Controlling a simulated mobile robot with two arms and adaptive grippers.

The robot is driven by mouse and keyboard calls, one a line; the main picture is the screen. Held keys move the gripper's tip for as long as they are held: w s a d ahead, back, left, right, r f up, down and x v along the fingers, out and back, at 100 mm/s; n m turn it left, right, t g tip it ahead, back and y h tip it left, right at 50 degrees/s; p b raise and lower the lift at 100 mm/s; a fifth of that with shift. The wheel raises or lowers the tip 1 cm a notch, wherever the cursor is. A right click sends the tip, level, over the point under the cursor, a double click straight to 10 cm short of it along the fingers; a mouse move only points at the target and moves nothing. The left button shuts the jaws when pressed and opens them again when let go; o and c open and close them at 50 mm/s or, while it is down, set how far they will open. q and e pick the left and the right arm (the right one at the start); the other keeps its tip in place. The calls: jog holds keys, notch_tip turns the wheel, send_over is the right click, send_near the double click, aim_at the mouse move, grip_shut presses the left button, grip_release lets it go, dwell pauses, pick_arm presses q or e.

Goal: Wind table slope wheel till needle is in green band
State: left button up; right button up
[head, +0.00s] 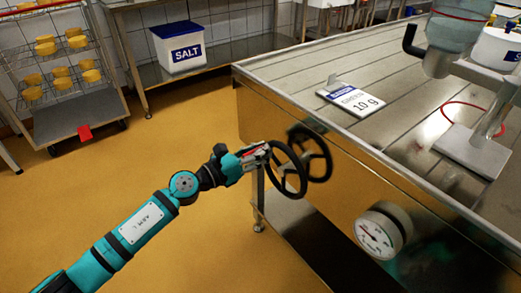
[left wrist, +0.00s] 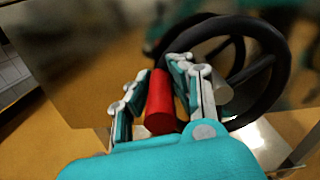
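The black slope wheel (head: 287,170) is on the side of the steel table (head: 300,75); a second, darker ring behind it looks like its reflection. The wheel also shows in the left wrist view (left wrist: 278,88). My left gripper (head: 262,152) is at the wheel's rim. In the left wrist view its fingers (left wrist: 160,75) close on both sides of a red handle (left wrist: 160,105), seemingly touching it. The round white gauge (head: 374,238) is on the same side panel, right of the wheel. Its needle and green band are too small to read. My right gripper is not in view.
A number card (head: 352,99), a red ring (head: 447,104) and a metal stand (head: 472,152) are on the table. A rack of cheeses (head: 60,70) is at the left. The floor left of the table is clear.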

pick_arm(q)
grip_shut()
jog(key=shift+f, duration=0.15)
jog(key=s+d+f+n+p, duration=0.1)
jog(key=f+n+p, duration=0.1)
jog(key=f+n, duration=0.3)
jog(key=s+d+f+n+p, duration=0.1)
jog(key=f+n, duration=0.3)
jog(key=n, duration=0.9)
jog(key=shift+s+d+f+p, duration=0.15)
jog(key=shift+s+f+p, duration=0.2)
jog(key=shift+s+p, duration=0.4)
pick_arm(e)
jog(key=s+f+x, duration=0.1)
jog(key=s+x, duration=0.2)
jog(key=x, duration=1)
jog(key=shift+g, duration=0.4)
pick_arm(q)
jog(key=shift+w, duration=0.15)
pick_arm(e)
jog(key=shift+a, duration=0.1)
